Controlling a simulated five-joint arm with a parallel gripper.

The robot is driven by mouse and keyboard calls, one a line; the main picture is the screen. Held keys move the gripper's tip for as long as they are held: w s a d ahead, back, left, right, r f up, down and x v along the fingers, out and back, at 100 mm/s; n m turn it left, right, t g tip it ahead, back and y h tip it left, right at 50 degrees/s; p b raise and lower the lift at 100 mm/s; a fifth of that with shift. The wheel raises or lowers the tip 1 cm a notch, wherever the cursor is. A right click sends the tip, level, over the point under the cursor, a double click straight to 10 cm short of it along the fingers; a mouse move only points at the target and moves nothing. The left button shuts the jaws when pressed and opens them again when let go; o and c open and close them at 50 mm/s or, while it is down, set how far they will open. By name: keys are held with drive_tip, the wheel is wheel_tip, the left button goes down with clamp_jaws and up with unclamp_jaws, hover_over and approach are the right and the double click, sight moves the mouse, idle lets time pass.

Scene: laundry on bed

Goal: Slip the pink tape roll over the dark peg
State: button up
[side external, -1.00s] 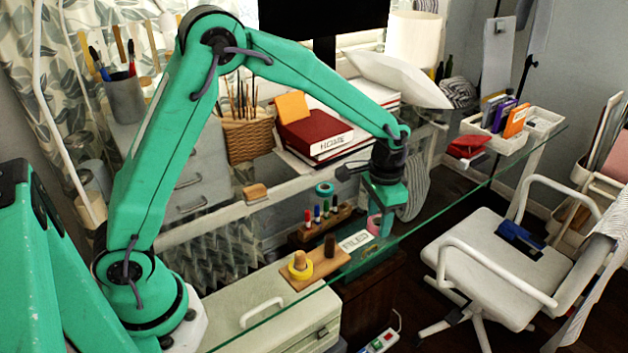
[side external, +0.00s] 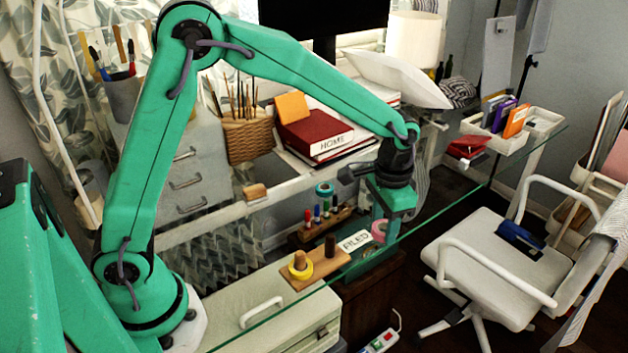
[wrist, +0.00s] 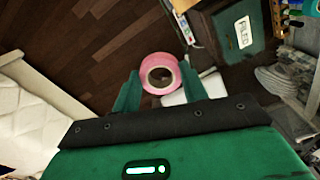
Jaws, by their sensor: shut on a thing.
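My gripper (side external: 384,236) is shut on the pink tape roll (side external: 379,228). In the wrist view the roll (wrist: 160,57) sits between both fingers (wrist: 158,82), with its round hole facing the camera. In the side view it is partly hidden by a finger. The dark peg (side external: 330,246) stands upright and bare on a wooden board (side external: 316,266), to the left of the gripper. The roll is apart from the peg, on the far side of the FILED label. The peg is not clear in the wrist view.
A lighter wooden peg (side external: 299,261) on the same board has a yellow roll (side external: 299,273) around it. A FILED label (side external: 355,240) lies between board and gripper. A glass edge runs along the front.

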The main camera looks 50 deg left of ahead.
sight(330, 239)
drive_tip(key=shift+a, duration=0.15)
drive_tip(key=shift+s+a+r+n, duration=0.15)
drive_tip(key=shift+s+a+n, duration=0.15)
drive_tip(key=shift+a+n, duration=0.3)
drive_tip(key=s+a+n, duration=0.4)
drive_tip(key=a+n, duration=0.1)
drive_tip(key=s+a+r+n, duration=0.1)
drive_tip(key=a+n, duration=0.1)
drive_tip(key=shift+s+a+n, duration=0.2)
drive_tip(key=shift+s+n, duration=0.2)
drive_tip(key=shift+f, duration=0.4)
drive_tip(key=shift+f, duration=3.15)
drive_tip(key=shift+f, duration=0.1)
drive_tip(key=o, duration=1)
drive_tip(key=shift+o, duration=0.2)
